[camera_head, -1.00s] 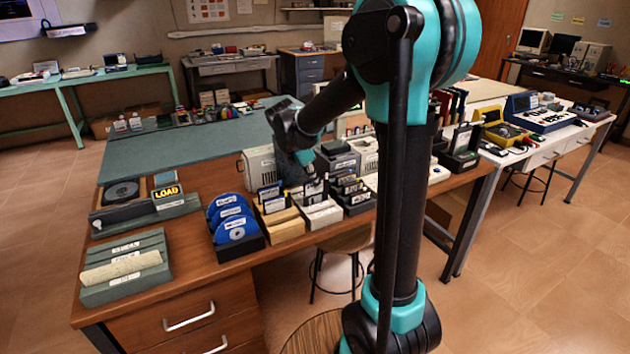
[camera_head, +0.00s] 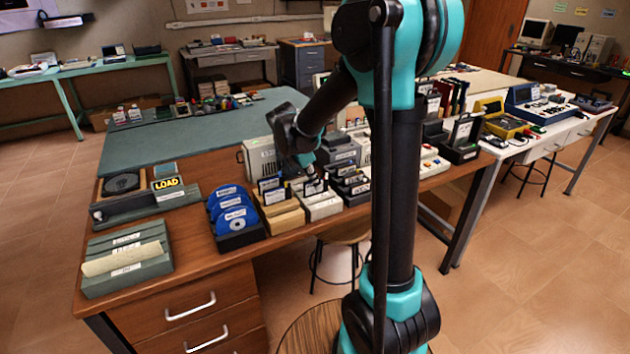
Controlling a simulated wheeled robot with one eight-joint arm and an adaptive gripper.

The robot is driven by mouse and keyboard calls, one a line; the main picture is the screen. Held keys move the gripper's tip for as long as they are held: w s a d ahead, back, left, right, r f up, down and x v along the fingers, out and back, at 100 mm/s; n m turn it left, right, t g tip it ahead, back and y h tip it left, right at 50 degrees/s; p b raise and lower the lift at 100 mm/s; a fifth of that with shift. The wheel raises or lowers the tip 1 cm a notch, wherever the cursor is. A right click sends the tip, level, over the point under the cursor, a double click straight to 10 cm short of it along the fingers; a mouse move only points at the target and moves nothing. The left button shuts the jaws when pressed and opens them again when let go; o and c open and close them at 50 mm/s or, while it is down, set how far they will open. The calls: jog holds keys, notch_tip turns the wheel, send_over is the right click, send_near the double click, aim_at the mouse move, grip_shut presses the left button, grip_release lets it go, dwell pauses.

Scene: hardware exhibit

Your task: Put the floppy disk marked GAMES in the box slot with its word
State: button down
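Several small floppy disks with pale labels stand upright in a row of boxes on the wooden desk. The row has a tan box (camera_head: 284,219), a cream box (camera_head: 322,208) and a dark box (camera_head: 357,204). The labels are too small to read, so I cannot tell which disk says GAMES or which slot carries that word. My gripper (camera_head: 308,172) points down over the cream box, close to a dark disk (camera_head: 315,187) there. Its fingers are small and dark against the disks. I cannot tell whether they are open or touch the disk.
Blue discs (camera_head: 232,212) stand in a black rack left of the boxes. A grey-green slotted block (camera_head: 130,281) and a LOAD sign (camera_head: 167,183) are farther left. A beige machine (camera_head: 262,157) stands behind the boxes. The green mat (camera_head: 190,135) has wide free room.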

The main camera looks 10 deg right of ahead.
jog(key=c, duration=1.6)
grip_release()
jog(key=shift+c, duration=0.2)
jog(key=shift+r, duration=0.1)
jog(key=shift+r, duration=3.9)
